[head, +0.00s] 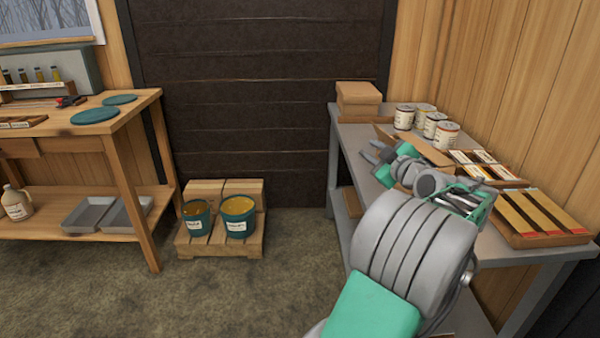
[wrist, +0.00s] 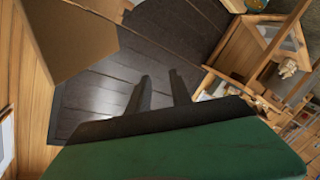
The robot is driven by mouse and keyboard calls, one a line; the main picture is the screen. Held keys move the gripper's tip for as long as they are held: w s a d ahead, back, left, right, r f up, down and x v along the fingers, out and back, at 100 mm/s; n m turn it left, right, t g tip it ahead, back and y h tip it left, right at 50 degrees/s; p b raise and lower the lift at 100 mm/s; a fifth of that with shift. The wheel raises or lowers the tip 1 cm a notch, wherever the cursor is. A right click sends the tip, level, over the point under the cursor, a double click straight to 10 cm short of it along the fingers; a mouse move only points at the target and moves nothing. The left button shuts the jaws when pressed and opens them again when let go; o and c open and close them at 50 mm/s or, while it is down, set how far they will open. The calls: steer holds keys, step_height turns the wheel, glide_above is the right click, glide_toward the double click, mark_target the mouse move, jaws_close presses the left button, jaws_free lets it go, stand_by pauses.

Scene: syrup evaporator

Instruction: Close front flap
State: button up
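A cardboard carton with raised flaps stands on the grey table at the right in the head view. One flap (head: 425,150) slants out on its near side, and another (head: 384,132) slants out on its left. Several labelled cans (head: 434,125) stand in or behind the carton; its walls are mostly hidden. My gripper (head: 370,151) is left of and nearer than the carton, over the table's left edge. In the wrist view its two dark fingers (wrist: 159,85) are apart with nothing between them. A cardboard surface (wrist: 72,38) fills the upper left there; I cannot tell which panel it is.
A closed cardboard box (head: 359,100) stands at the table's (head: 350,133) far end. Shallow trays of labelled packs (head: 545,215) lie at the right. My arm hides the table's near left part. Two buckets (head: 238,217) stand on a pallet left; open floor lies before them.

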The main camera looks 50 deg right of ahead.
steer(key=w+a+f+g+y, duration=0.2)
steer(key=w+a+f+y, duration=0.2)
steer(key=w+a, duration=0.9)
steer(key=shift+a+f, duration=0.4)
steer(key=shift+f, duration=0.45)
steer(key=shift+w, duration=0.1)
